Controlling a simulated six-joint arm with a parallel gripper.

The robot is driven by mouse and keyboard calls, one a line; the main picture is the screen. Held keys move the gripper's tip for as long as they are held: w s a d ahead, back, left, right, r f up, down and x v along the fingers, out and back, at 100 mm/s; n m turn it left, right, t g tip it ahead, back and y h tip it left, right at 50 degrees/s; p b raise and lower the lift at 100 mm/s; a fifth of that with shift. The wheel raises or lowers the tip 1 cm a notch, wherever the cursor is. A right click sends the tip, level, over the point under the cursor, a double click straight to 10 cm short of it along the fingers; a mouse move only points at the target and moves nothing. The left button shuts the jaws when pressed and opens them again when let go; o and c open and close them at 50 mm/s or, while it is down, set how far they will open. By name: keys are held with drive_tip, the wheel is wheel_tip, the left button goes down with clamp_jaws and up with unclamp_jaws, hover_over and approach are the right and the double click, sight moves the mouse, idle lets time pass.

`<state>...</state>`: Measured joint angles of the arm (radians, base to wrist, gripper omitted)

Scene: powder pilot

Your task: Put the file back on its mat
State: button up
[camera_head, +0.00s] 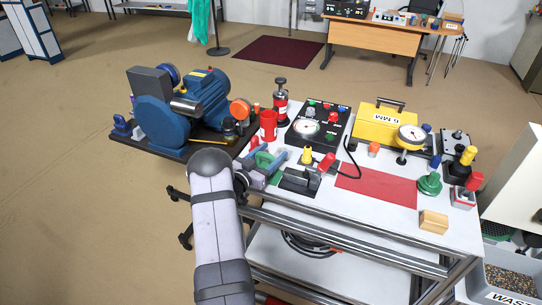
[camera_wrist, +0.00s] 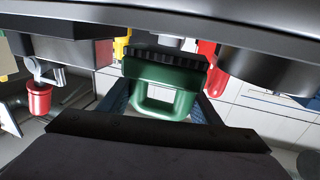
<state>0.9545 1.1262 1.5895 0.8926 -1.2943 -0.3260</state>
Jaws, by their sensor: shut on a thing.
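The green D-shaped handle with a black ridged edge (camera_wrist: 162,85), which I take to be the file, sits between my gripper's blue fingers (camera_wrist: 160,108) in the wrist view. In the head view my gripper (camera_head: 264,168) is at the left part of the white table, shut on this green piece (camera_head: 265,159). My wrist partly hides it. A bare red mat (camera_head: 376,190) lies flat on the table to the right of my gripper. I cannot tell whether the file touches the tabletop.
A black fixture with yellow and red knobs (camera_head: 301,180) stands between my gripper and the mat. A black cable (camera_head: 350,160) curves to the mat's edge. A red cup (camera_head: 268,126), gauge panel (camera_head: 318,126), yellow case (camera_head: 378,126), green knob (camera_head: 429,184) and wooden block (camera_head: 433,221) stand around.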

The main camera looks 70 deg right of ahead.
drive_tip(key=shift+f, duration=0.7)
drive_tip(key=shift+f, duration=0.2)
drive_tip(key=o, duration=0.8)
drive_tip(key=shift+r, duration=0.1)
drive_tip(key=shift+r, duration=0.15)
drive_tip(key=shift+w+a+f, duration=0.1)
drive_tip(key=shift+a+f, duration=0.1)
drive_tip(key=shift+a, duration=0.1)
drive_tip(key=b+v, duration=0.3)
drive_tip(key=v, duration=0.8)
drive_tip(key=shift+w+a+r+b, duration=0.1)
drive_tip(key=shift+a+b, duration=0.15)
drive_tip(key=shift+b, duration=0.15)
